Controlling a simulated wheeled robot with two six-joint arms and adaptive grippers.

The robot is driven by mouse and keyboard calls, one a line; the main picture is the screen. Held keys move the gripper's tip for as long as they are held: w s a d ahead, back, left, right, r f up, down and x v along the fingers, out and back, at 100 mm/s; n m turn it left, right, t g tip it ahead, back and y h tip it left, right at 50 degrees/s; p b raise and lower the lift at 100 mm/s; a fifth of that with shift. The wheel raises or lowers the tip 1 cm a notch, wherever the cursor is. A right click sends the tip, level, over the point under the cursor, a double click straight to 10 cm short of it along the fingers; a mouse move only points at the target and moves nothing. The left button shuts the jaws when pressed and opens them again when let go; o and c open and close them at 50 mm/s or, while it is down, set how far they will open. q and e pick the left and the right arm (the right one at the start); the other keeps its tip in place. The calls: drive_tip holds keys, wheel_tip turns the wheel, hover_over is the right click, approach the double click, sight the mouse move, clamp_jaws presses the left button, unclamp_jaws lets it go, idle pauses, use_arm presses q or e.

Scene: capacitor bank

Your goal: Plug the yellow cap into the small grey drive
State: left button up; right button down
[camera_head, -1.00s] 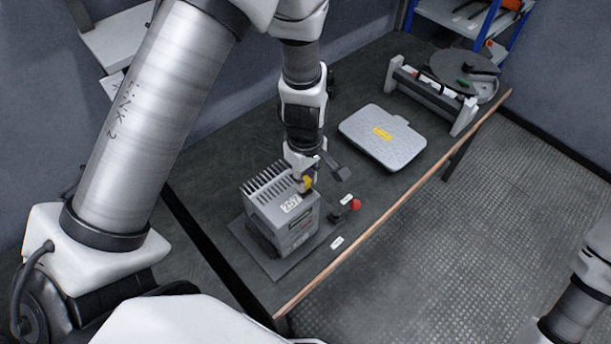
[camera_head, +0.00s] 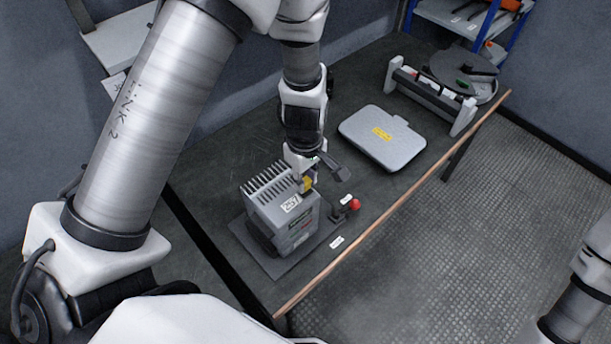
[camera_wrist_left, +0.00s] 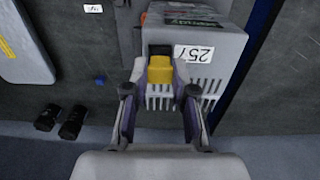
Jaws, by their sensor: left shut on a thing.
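The small grey drive (camera_head: 285,222) stands on a dark plate near the table's front edge, with cooling fins on top and a "257" label. In the left wrist view the drive (camera_wrist_left: 215,60) fills the upper middle, its label and slotted face showing. My left gripper (camera_wrist_left: 160,92) is shut on the yellow cap (camera_wrist_left: 160,70), one finger on each side. The cap (camera_head: 308,184) is at the drive's right side in the head view. A black part shows just beyond the cap; whether the cap is seated in the drive I cannot tell. My right gripper is out of view.
A red knob (camera_head: 354,204) on a small block sits just right of the drive. A flat grey case (camera_head: 383,138) with a yellow label lies farther back. A rack (camera_head: 430,100) and a round tray stand at the far end. Table between drive and case is clear.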

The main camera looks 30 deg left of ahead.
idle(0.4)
use_arm(q)
drive_tip(key=shift+p, duration=0.35)
idle(0.7)
drive_tip(key=shift+f+b, duration=0.3)
drive_tip(key=shift+f, duration=0.35)
drive_tip(key=o, duration=0.9)
drive_tip(key=shift+r, duration=0.1)
drive_tip(key=shift+c, duration=0.2)
wheel_tip(320, 180, up, 12)
